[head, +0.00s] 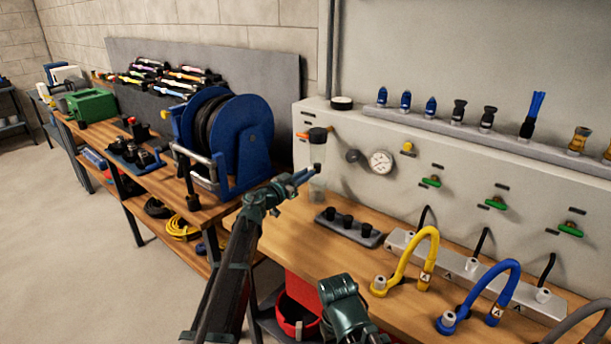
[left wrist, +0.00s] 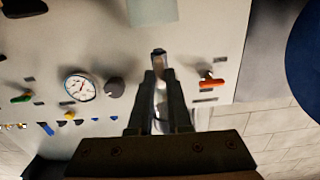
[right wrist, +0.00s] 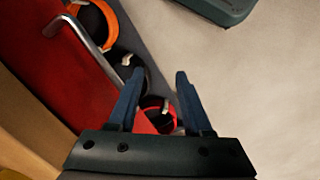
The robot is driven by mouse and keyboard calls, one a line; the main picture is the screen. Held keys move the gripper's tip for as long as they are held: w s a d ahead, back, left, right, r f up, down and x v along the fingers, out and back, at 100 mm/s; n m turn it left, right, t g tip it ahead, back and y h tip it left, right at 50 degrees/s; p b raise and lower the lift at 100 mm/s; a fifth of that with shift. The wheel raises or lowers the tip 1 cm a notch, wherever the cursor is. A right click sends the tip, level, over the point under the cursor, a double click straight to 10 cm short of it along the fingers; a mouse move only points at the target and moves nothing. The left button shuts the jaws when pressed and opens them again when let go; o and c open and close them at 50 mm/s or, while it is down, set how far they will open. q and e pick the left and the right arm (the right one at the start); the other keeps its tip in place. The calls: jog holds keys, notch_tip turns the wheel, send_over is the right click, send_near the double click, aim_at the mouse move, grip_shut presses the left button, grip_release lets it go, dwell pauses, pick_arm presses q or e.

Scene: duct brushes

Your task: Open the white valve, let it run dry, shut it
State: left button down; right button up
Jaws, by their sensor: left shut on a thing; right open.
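My left gripper (head: 312,171) reaches to the panel's left end, beside a clear cylinder (head: 317,188) below a dark round fitting (head: 318,135). In the left wrist view my left gripper (left wrist: 160,75) is shut on a pale, shiny piece (left wrist: 159,98) with a dark tip. This appears to be the white valve; the fingers hide most of it, and I cannot tell whether it is open or shut. No liquid shows. My right gripper (right wrist: 156,78) is open and empty, above containers under the bench; its arm shows low in the head view.
An orange handle (head: 303,135), black knob (head: 353,156) and gauge (head: 381,162) sit close by on the panel. A dark tray with black parts (head: 349,229) lies on the bench. A blue hose reel (head: 250,130) stands left. Yellow (head: 407,259) and blue hoses stand right.

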pick_arm(q)
jog(key=shift+s+d+f+m, duration=0.1)
jog(key=shift+f+m, duration=0.05)
jog(key=shift+m, duration=4.2)
jog(key=shift+s+d+f+m, duration=0.1)
jog(key=shift+m, duration=4.25)
jog(key=c, duration=0.9)
grip_release()
jog(key=shift+o, duration=0.2)
jog(key=shift+a, duration=0.1)
jog(key=v, duration=1.3)
jog(key=shift+s+a, duration=0.2)
jog(key=shift+s, duration=0.1)
